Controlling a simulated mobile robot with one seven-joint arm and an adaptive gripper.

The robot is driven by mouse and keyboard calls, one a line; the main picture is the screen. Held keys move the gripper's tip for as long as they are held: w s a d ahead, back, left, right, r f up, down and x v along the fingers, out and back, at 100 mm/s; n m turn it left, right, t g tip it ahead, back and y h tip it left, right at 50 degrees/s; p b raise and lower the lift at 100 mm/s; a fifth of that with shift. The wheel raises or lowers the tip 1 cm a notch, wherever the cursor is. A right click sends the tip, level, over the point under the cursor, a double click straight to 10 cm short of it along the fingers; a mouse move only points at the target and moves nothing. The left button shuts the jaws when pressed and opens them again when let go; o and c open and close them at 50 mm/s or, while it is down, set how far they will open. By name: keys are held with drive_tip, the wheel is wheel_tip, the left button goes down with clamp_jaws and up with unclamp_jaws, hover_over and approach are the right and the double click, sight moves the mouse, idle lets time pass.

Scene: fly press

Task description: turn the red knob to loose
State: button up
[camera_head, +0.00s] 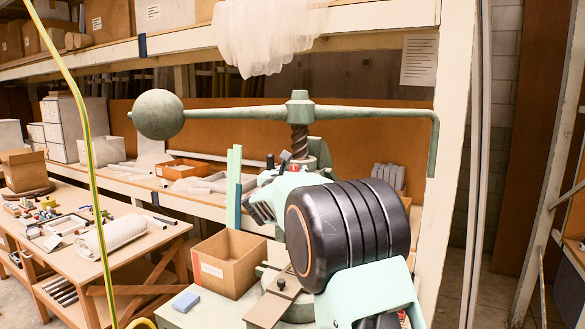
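The green fly press stands in the middle, with a long lever (380,109), a round ball weight (158,114) at its left end and a dark screw (300,142) below the hub. My gripper (260,208) is in front of the press body, at the end of my mint and black arm. Its fingers are small and partly covered by my wrist, so I cannot tell whether they are open. My arm hides much of the press's middle and lower right.
An open cardboard box (228,262) and a blue block (186,302) are on the bench beside the press base. A wooden table (125,262) with tools is at left. A yellow-green hose (88,150) hangs in the left foreground. A pale shelf post (452,150) stands at right.

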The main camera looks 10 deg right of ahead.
drive_tip(key=shift+w+d, duration=0.1)
drive_tip(key=shift+w, duration=0.15)
drive_tip(key=shift+c, duration=0.6)
clamp_jaws()
